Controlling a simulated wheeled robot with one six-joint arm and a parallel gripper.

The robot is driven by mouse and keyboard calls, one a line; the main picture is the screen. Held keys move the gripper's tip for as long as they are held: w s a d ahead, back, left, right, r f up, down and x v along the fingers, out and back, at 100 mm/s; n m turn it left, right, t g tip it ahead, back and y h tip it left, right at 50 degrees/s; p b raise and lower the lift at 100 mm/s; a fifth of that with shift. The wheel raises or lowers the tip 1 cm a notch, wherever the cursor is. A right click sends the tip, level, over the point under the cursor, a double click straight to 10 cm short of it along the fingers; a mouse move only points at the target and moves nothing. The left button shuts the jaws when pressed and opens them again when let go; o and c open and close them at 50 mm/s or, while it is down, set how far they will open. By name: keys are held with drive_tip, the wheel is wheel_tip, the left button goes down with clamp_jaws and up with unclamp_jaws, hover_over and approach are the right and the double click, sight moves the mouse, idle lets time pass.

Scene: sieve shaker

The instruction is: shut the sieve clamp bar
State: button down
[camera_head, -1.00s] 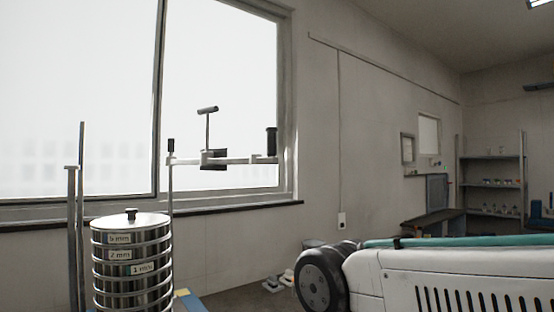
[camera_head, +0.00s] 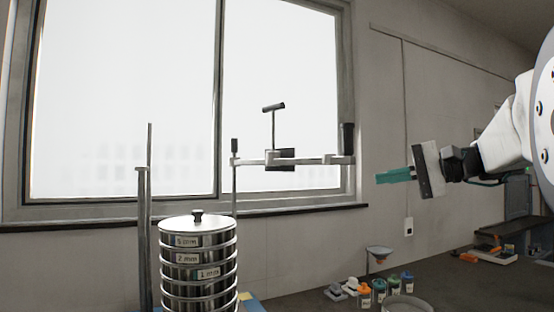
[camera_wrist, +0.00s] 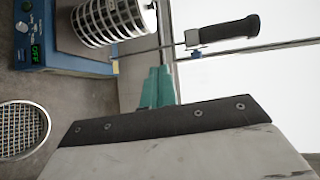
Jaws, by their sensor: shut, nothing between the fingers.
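The clamp bar (camera_head: 312,161) is a pale horizontal bar on a thin post, swung out to the right of the sieve stack (camera_head: 197,262). A black upright handle (camera_head: 347,138) stands at its right end, and a T-handled screw (camera_head: 273,125) rises from its middle. The handle also shows in the wrist view (camera_wrist: 230,31), near the stack (camera_wrist: 110,18). The stack is metal, lidded, with size labels. My gripper (camera_head: 380,178) has teal fingers, shut and empty, right of and slightly below the handle in the picture, apart from it. The fingers also show in the wrist view (camera_wrist: 158,85).
A second post (camera_head: 144,235) stands left of the stack. The blue shaker base (camera_wrist: 40,40) has a green display. Several small jars (camera_head: 379,288), a funnel (camera_head: 379,252) and a round sieve (camera_head: 407,304) sit on the bench. A window is behind.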

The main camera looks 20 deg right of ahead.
drive_tip(key=s+d+r+t, duration=0.1)
drive_tip(key=d+r+t, duration=0.2)
drive_tip(key=d+r, duration=0.3)
drive_tip(key=w+a+f, duration=0.1)
drive_tip(key=w+a, duration=0.5)
drive_tip(key=a, duration=0.2)
drive_tip(key=shift+a+f+m, duration=0.2)
drive_tip(key=shift+a+m, duration=0.1)
drive_tip(key=shift+a, duration=0.1)
